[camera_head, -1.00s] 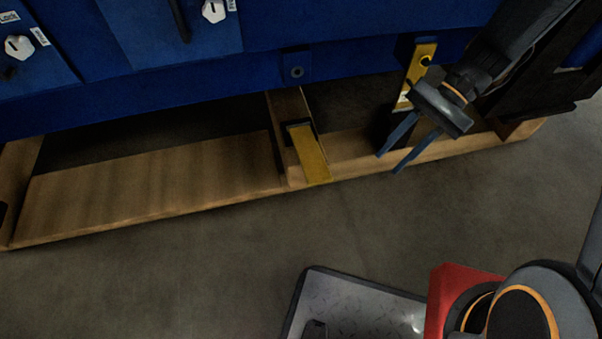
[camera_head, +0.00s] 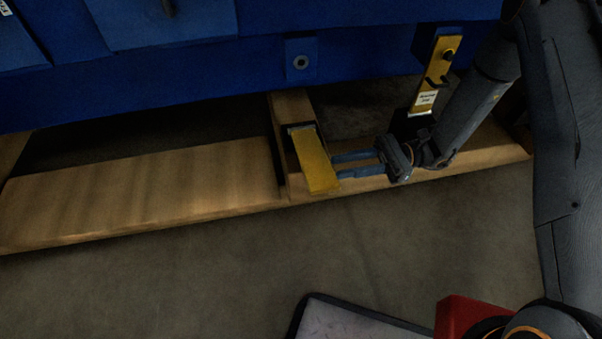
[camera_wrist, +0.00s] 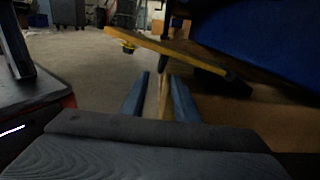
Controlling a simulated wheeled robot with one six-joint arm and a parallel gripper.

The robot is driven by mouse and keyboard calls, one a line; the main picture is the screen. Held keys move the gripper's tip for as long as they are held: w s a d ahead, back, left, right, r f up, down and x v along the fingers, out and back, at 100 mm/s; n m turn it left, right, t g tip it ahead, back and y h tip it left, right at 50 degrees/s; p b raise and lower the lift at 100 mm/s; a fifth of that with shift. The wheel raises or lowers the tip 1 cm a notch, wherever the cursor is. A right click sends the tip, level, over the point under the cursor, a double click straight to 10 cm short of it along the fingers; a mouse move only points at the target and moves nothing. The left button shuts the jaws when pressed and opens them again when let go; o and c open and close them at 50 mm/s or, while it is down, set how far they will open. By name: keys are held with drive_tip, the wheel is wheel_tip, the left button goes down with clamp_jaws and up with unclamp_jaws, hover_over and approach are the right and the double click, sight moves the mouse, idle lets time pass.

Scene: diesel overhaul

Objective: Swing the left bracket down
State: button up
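The left bracket (camera_head: 316,161) is a yellow plate. Its far end is at a dark mount by the wooden cross beam, and its near end juts out toward the front. My gripper (camera_head: 335,166) is just right of it, with both blue fingers pointing left at its side edge. In the wrist view the left bracket (camera_wrist: 185,55) crosses beyond and above my fingertips (camera_wrist: 160,77). The fingers are apart with nothing held between them. Whether a fingertip touches the plate cannot be told.
A second yellow bracket (camera_head: 436,72) stands upright at the right against the blue engine frame (camera_head: 210,75). The wooden base (camera_head: 140,195) runs below. A grey tray (camera_head: 350,322) and a red object (camera_head: 462,316) are on the floor at the front. The floor between is free.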

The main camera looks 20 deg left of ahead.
sight(312, 162)
drive_tip(key=b+x, duration=0.4)
drive_tip(key=x, duration=0.7)
drive_tip(key=shift+s+a+b, duration=0.2)
drive_tip(key=shift+a+b, duration=0.05)
drive_tip(key=shift+b, duration=0.05)
clamp_jaws()
